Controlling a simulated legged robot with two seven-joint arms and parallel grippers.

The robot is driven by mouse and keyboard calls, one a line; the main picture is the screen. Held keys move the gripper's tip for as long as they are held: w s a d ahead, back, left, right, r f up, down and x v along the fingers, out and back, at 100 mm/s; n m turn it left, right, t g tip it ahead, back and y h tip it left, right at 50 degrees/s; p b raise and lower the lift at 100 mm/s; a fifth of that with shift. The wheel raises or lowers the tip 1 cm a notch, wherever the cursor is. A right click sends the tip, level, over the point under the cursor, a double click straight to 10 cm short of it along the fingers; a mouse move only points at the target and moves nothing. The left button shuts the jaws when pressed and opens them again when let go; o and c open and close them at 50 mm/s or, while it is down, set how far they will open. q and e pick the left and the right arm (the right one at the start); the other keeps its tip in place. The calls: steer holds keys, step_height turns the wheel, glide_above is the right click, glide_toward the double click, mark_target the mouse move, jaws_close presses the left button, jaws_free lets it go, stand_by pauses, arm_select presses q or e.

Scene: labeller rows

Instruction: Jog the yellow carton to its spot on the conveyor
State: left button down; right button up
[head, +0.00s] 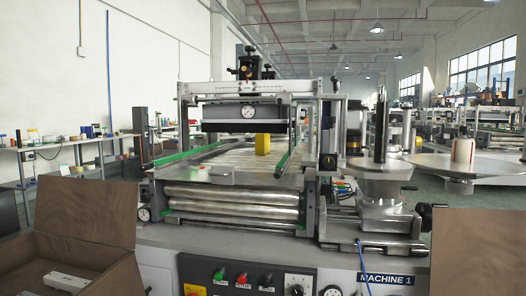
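The yellow carton (262,144) is a small upright block on the conveyor (225,160), right of the middle of its bed and close to the green-edged guide rail (287,156) on the right. It stands below and behind the front crossbar. The conveyor's near end shows several metal rollers (235,202). No mark for a spot can be made out on the bed. Neither of my grippers shows in the head view.
A control panel with green, red and black knobs (219,274) is on the machine's front. An open cardboard box (92,225) with white items stands at left, another box (478,252) at right. A gauge (248,111) hangs over the conveyor. A round reel plate (463,167) extends right.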

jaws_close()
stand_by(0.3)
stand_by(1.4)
